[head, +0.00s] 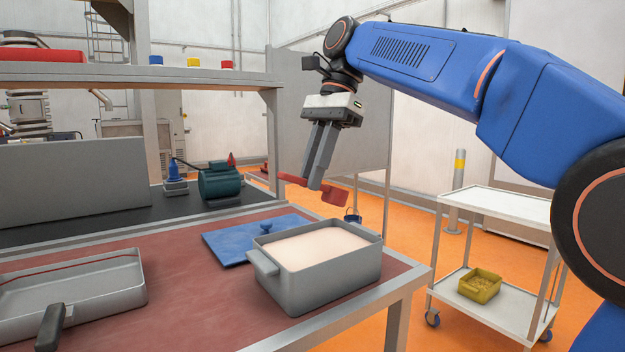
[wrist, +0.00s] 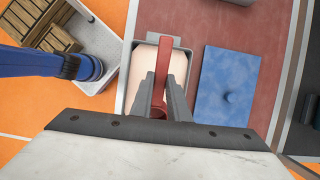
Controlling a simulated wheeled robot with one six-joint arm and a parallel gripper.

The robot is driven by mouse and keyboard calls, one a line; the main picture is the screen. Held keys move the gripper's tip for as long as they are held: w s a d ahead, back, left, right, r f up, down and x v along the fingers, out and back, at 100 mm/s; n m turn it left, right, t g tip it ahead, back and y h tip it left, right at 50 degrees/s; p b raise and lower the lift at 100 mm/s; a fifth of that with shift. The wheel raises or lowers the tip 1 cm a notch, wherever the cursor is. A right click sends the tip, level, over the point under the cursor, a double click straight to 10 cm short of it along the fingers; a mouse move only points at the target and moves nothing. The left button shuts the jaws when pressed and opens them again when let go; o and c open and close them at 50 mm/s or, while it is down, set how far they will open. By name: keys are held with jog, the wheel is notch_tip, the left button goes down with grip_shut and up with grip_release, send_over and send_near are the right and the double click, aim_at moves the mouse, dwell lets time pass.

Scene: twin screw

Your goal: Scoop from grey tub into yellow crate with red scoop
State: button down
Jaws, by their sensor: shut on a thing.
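My gripper (head: 318,186) is shut on the red scoop (head: 334,196) and holds it in the air above the grey tub. In the wrist view the scoop (wrist: 162,72) runs between the two fingers, over the tub. The grey tub (head: 322,286) stands on the red-topped table near its right corner, filled almost to the rim with a pale material. The yellow crate (head: 480,289) sits on the lower shelf of the white cart at the right, with some brownish content inside. I cannot tell whether the scoop's bowl holds anything.
A blue lid (head: 232,240) with a knob lies flat behind the tub. A grey tray (head: 95,287) with a dark handle is at the left. The white cart (head: 500,207) has a bare upper shelf above the crate. Open orange floor lies between table and cart.

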jog(key=shift+d+f, duration=0.15)
notch_tip(320, 180, down, 11)
jog(key=w+d, duration=0.1)
jog(key=shift+d+f, duration=0.15)
jog(key=shift+d, duration=0.15)
dwell(1.0)
jog(key=shift+w, duration=0.15)
dwell(1.1)
notch_tip(320, 180, up, 7)
jog(key=s+a+t+h, duration=0.1)
jog(key=t+h, duration=0.1)
jog(key=h, duration=0.1)
jog(key=shift+a, duration=0.35)
dwell(0.4)
jog(key=shift+s, duration=0.1)
